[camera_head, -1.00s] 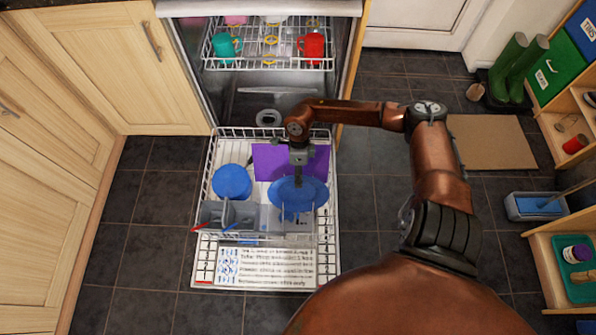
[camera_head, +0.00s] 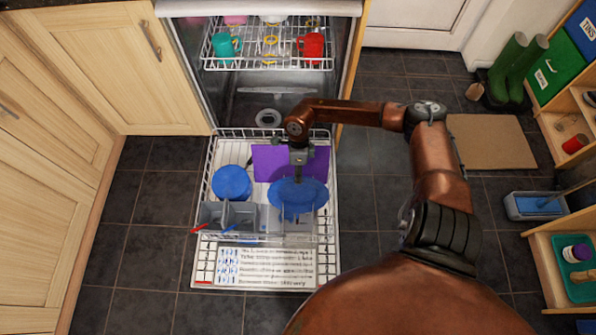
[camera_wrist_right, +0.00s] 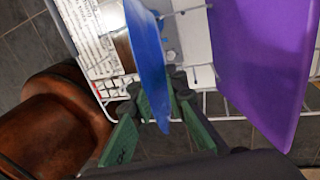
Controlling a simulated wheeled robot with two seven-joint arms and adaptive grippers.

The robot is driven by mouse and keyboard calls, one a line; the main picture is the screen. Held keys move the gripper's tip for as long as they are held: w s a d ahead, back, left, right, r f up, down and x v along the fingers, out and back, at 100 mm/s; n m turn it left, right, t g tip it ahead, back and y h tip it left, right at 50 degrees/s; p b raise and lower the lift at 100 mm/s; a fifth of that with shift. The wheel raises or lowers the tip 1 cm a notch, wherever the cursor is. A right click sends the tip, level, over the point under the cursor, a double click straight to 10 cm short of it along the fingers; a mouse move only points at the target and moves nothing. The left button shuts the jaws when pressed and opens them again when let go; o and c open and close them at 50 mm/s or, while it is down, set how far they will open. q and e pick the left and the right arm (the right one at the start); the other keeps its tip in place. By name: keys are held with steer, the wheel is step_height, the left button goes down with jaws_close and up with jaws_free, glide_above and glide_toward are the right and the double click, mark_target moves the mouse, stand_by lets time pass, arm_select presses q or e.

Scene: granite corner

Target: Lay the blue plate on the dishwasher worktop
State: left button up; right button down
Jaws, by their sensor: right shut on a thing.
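The blue plate (camera_head: 298,198) stands tilted in the lower rack of the open dishwasher, in front of a purple board (camera_head: 265,163). My right gripper (camera_head: 298,176) reaches down from above and is shut on the plate's upper rim. In the right wrist view the plate (camera_wrist_right: 148,55) shows nearly edge-on between the green fingers of the gripper (camera_wrist_right: 160,107), with the purple board (camera_wrist_right: 265,60) to its right. Only a dark sliver of worktop (camera_head: 30,3) shows at the top left; the surface above the dishwasher is out of view. My left gripper is not in view.
The lower rack (camera_head: 212,165) is pulled out over the open door (camera_head: 265,268). It also holds a round blue dish (camera_head: 231,183) and a grey cutlery basket (camera_head: 240,215). The upper rack (camera_head: 265,62) holds a teal cup (camera_head: 225,45) and a red mug (camera_head: 312,45).

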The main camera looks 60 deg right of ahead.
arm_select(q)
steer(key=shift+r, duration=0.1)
arm_select(e)
steer(key=shift+w+r, duration=0.1)
steer(key=shift+r, duration=0.2)
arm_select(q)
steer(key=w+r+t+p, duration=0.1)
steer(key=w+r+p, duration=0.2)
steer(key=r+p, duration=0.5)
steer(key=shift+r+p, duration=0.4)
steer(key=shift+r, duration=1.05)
arm_select(e)
steer(key=s+a+v, duration=0.1)
steer(key=v, duration=2)
steer(key=shift+a+r, duration=0.25)
steer(key=shift+r, duration=0.15)
